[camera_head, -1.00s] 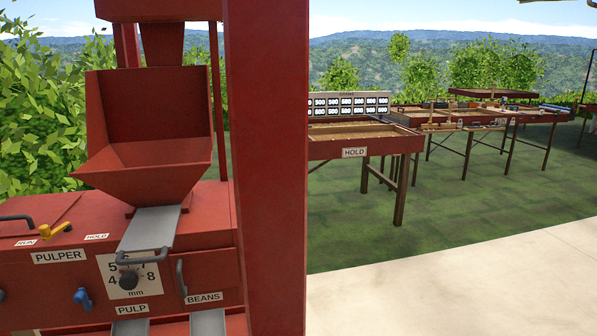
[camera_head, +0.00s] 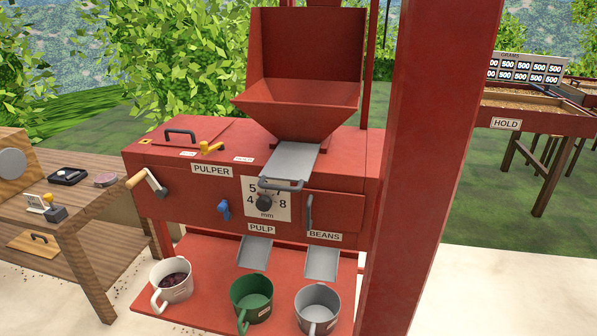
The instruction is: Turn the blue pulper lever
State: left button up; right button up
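The red pulper machine (camera_head: 170,205) stands in the middle of the head view, with a red hopper (camera_head: 300,105) on top. The blue lever (camera_head: 223,209) is on its front face, below the PULPER label (camera_head: 211,170) and left of the black dial (camera_head: 264,203). A yellow lever (camera_head: 210,147) is on the machine's top, between two small labels. A crank with a wooden handle (camera_head: 136,180) sticks out at the machine's left. Neither of my grippers shows in the head view.
A white cup (camera_head: 165,297) with dark contents, a green cup (camera_head: 262,309) and a grey cup (camera_head: 304,321) stand on the red shelf (camera_head: 205,263). A red post (camera_head: 430,150) rises at the right. A wooden table (camera_head: 75,218) stands at the left.

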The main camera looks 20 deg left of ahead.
aim_at(223, 207)
jog(key=u, duration=1.25)
